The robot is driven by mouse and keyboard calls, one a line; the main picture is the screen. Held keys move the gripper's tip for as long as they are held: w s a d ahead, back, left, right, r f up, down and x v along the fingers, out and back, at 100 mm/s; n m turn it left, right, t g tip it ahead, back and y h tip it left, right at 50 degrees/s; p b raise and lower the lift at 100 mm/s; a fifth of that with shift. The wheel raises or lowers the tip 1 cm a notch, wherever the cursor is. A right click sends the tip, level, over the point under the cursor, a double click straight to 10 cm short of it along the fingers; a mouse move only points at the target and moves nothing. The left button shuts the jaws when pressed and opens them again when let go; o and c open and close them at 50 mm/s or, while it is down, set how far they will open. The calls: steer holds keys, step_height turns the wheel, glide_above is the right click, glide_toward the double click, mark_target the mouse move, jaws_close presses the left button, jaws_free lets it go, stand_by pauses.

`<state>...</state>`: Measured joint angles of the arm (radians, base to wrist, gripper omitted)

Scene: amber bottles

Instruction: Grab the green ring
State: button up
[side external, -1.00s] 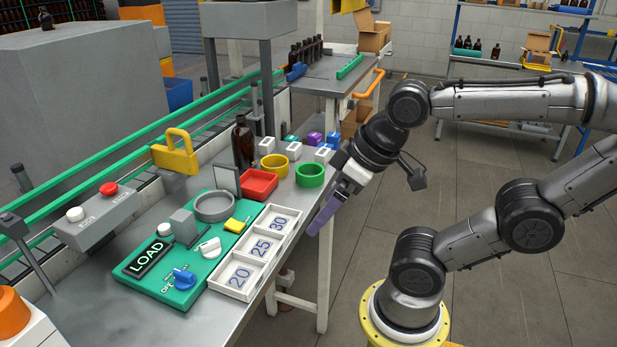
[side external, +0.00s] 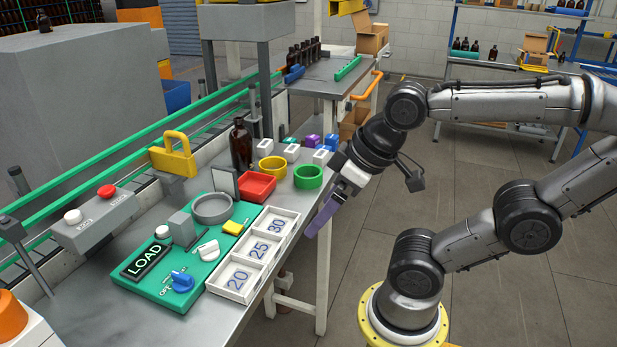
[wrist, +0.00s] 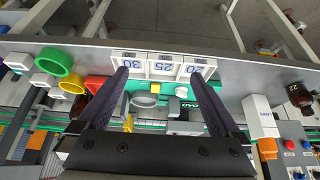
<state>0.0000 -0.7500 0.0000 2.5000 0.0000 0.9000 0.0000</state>
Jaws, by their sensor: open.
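The green ring (side external: 308,177) lies on the metal bench, right of the red tray and yellow ring. It also shows at the upper left of the wrist view (wrist: 55,61). My gripper (side external: 318,222) hangs past the bench's right edge, apart from the ring and to its lower right in the side view. In the wrist view my gripper (wrist: 162,85) has its two purple fingers spread wide with nothing between them. The ring lies outside the left finger there.
A yellow ring (side external: 273,168) and a red tray (side external: 257,186) sit close to the green ring. A brown bottle (side external: 241,145) stands behind them. White blocks (side external: 291,152) lie further back. The numbered tray (side external: 235,279) lies along the bench's front edge.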

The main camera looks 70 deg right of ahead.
steer(key=w+d+r+m+g, duration=0.3)
steer(key=w+d+r+m, duration=0.55)
steer(key=w+m, duration=0.2)
steer(key=m+g, duration=0.3)
steer(key=m, duration=0.5)
glide_above(308, 171)
steer(key=s+a, duration=0.1)
steer(key=a, duration=0.1)
step_height(308, 171, down, 6)
steer(key=shift+n, duration=0.25)
steer(key=f, duration=1.3)
steer(key=shift+s+a+f, duration=0.1)
steer(key=shift+a+f, duration=0.15)
steer(key=shift+a, duration=0.1)
steer(key=c, duration=1)
